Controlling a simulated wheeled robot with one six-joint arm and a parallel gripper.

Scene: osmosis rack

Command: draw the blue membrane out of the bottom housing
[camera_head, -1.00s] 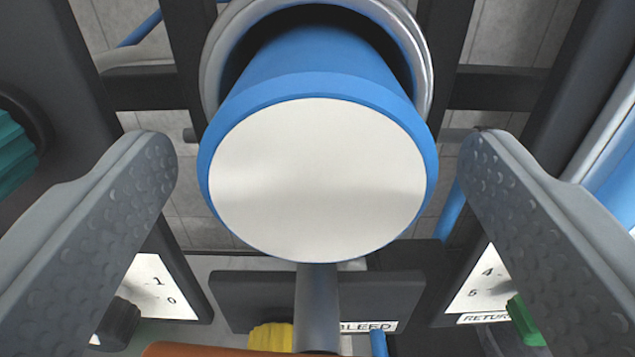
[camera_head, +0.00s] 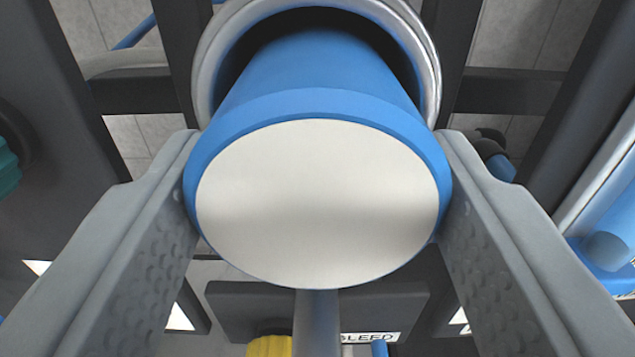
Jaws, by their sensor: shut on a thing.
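The blue membrane (camera_head: 318,75) is a cylinder with a wider blue rim and a white round end face (camera_head: 318,205) turned toward me. Its far part sits inside the grey ring-mouthed housing (camera_head: 208,70), and its near end stands out of the mouth. A dark gap shows between the membrane and the housing's upper inner wall. My gripper (camera_head: 318,190) is shut on the membrane's rim, one grey finger against its left side and one against its right. The depth of the membrane inside the housing is hidden.
A dark plate with a "BLEED" label (camera_head: 370,337) and a grey post (camera_head: 317,320) sit just below the membrane. A yellow knob (camera_head: 268,346) is at the bottom edge. Dark frame bars (camera_head: 130,92) flank the housing. A blue cylinder (camera_head: 612,235) is at the far right.

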